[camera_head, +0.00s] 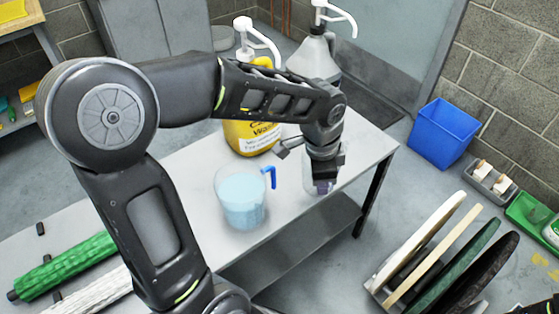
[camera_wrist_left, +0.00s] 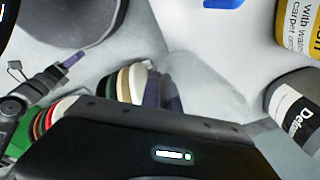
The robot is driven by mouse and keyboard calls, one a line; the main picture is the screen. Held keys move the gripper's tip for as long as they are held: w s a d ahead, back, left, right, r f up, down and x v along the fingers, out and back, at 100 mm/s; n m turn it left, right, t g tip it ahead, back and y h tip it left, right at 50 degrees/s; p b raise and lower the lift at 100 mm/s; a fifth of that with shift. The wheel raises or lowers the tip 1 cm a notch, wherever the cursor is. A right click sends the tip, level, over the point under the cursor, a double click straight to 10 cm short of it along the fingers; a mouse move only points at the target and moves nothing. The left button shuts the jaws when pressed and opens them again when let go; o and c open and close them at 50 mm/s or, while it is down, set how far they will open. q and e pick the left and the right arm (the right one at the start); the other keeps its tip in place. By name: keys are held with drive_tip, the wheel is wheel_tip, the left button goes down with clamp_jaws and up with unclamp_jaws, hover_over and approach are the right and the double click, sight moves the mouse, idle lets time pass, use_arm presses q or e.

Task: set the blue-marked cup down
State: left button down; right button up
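My left gripper (camera_head: 325,180) points down near the table's right edge. It is shut on a clear, see-through cup (camera_head: 308,184), with its purple fingertips showing at the cup. In the left wrist view the cup is a faint transparent shape (camera_wrist_left: 205,75) beside the fingertips (camera_wrist_left: 163,92). I cannot make out a blue mark on it, nor whether its base touches the table. A clear jug (camera_head: 243,205) with a blue handle and pale blue liquid stands on the table to its left. My right gripper (camera_wrist_left: 70,62) shows at the left of the wrist view; its opening is unclear.
The grey table (camera_head: 185,165) also holds a yellow pump bottle (camera_head: 250,138) and a large pump jug (camera_head: 315,62) behind. Green (camera_head: 65,265) and white rollers lie at left. Round pads stand in a rack (camera_head: 430,255) at right. A blue bin (camera_head: 442,133) stands on the floor.

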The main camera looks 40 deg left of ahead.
use_arm(q)
drive_tip(key=w+a+f, duration=0.1)
drive_tip(key=w+a, duration=0.1)
drive_tip(key=a, duration=0.5)
drive_tip(key=w+a+f, duration=0.1)
drive_tip(key=w+a, duration=0.1)
drive_tip(key=a, duration=0.6)
drive_tip(key=shift+w, duration=0.25)
drive_tip(key=shift+d, duration=0.1)
wheel_tip(320, 180, down, 4)
drive_tip(key=shift+f+b, duration=0.2)
drive_tip(key=shift+b, duration=0.2)
drive_tip(key=shift+a+f, duration=0.2)
drive_tip(key=shift+f, duration=0.1)
drive_tip(key=shift+f, duration=0.1)
drive_tip(key=c, duration=1.6)
unclamp_jaws()
